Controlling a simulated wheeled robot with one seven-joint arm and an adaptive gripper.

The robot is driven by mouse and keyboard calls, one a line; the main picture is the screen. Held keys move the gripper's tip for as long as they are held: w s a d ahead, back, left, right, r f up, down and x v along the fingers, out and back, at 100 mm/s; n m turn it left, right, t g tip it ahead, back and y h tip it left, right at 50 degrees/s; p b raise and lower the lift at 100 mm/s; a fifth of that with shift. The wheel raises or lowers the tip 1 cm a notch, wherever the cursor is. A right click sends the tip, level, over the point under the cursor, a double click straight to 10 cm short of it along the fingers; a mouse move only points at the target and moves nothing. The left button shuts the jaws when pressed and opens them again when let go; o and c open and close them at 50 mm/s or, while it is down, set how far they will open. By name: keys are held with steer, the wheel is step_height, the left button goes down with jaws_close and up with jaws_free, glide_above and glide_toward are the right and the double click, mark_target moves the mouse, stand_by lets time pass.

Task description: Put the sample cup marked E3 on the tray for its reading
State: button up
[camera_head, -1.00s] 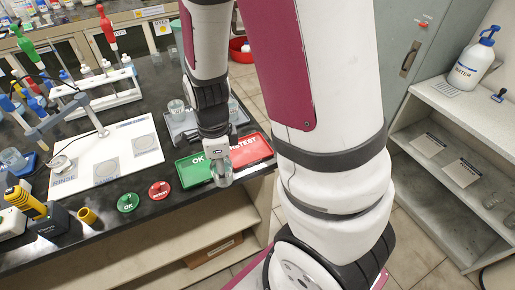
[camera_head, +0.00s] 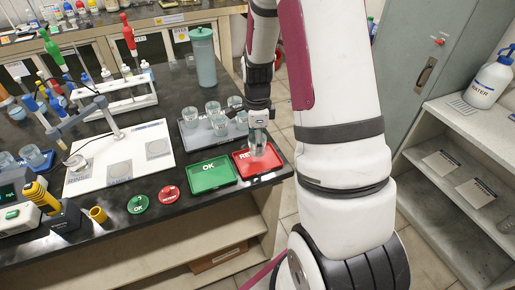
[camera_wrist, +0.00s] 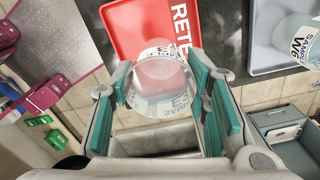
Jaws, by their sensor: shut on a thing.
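My gripper (camera_head: 259,122) is shut on a clear sample cup (camera_head: 258,146) and points down over the red RETEST tray (camera_head: 284,165). In the wrist view, the cup (camera_wrist: 160,92) sits between the teal finger pads of my gripper (camera_wrist: 162,80). Its label is partly visible and too unclear to read in full. The red tray (camera_wrist: 130,30) lies beyond the cup there. I cannot tell whether the cup touches the tray. The green OK tray (camera_head: 212,185) lies empty just left of the red tray.
A grey tray (camera_head: 190,140) with several clear cups lies behind; one cup marked W6 (camera_wrist: 298,42) shows in the wrist view. A teal-grey tumbler (camera_head: 204,58) stands behind it. Green (camera_head: 138,204) and red (camera_head: 169,194) round buttons lie left of the trays. The bench's right edge is close to the red tray.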

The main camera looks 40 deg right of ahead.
steer(key=shift+f, duration=1.7)
steer(key=shift+f, duration=0.15)
steer(key=o, duration=1.3)
step_height(320, 180, up, 12)
steer(key=r, duration=0.1)
steer(key=s+a+r+n+t, duration=0.3)
steer(key=s+a+r+n, duration=0.3)
steer(key=a+r+n, duration=0.55)
steer(key=s+a+r+n+t, duration=0.1)
steer(key=s+a+r+n, duration=0.2)
steer(key=s+n, duration=0.2)
steer(key=s+a+r+n+t, duration=0.1)
steer(key=s+a+r+n, duration=0.2)
steer(key=s+n, duration=0.3)
steer(key=shift+s+a+n, duration=0.2)
steer(key=shift+n, duration=0.65)
